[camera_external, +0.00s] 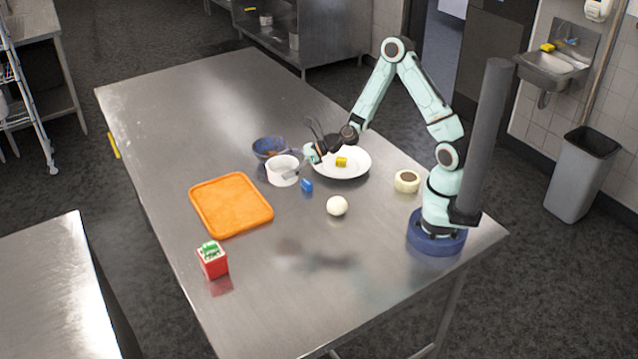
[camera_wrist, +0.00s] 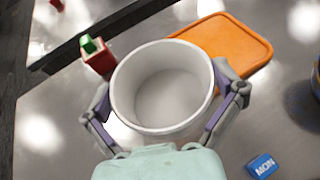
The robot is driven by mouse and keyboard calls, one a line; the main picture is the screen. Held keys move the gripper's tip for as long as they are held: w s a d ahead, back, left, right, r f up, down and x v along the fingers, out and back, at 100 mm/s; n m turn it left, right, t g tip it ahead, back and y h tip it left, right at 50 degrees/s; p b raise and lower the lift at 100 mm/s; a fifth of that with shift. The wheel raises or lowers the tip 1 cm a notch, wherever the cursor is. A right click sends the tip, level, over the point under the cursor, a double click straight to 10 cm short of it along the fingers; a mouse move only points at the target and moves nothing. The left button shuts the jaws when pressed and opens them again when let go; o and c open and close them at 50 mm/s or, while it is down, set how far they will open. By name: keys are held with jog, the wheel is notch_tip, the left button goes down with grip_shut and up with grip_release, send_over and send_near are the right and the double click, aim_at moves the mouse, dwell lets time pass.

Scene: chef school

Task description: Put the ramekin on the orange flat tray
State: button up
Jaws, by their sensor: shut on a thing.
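The ramekin is a round white dish (camera_external: 283,171), empty and upright, near the middle of the table. It fills the centre of the wrist view (camera_wrist: 162,98). My gripper (camera_external: 301,160) is shut on it, with one finger on each side of its wall in the wrist view (camera_wrist: 166,108). I cannot tell whether the ramekin touches the table or hangs just above it. The orange flat tray (camera_external: 231,205) lies to the left and nearer the camera, apart from the ramekin. It is bare, and it shows beyond the ramekin in the wrist view (camera_wrist: 232,42).
A blue bowl (camera_external: 264,146) stands just behind the ramekin. A blue block (camera_external: 307,185) and white ball (camera_external: 337,206) are nearby. A red box (camera_external: 212,262) stands beyond the tray's near edge.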

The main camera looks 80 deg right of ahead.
jog(key=w+f, duration=0.3)
jog(key=w, duration=0.1)
jog(key=w+f, duration=0.2)
jog(key=w, duration=0.2)
jog(key=w+f, duration=0.3)
jog(key=w, duration=0.2)
jog(key=shift+d+f, duration=0.25)
jog(key=shift+f, duration=0.1)
jog(key=shift+w+f, duration=0.25)
jog(key=shift+f, duration=0.05)
jog(key=shift+w+f, duration=0.2)
jog(key=shift+f, duration=1.5)
jog(key=o, duration=0.8)
jog(key=shift+f, duration=0.15)
jog(key=shift+o, duration=0.3)
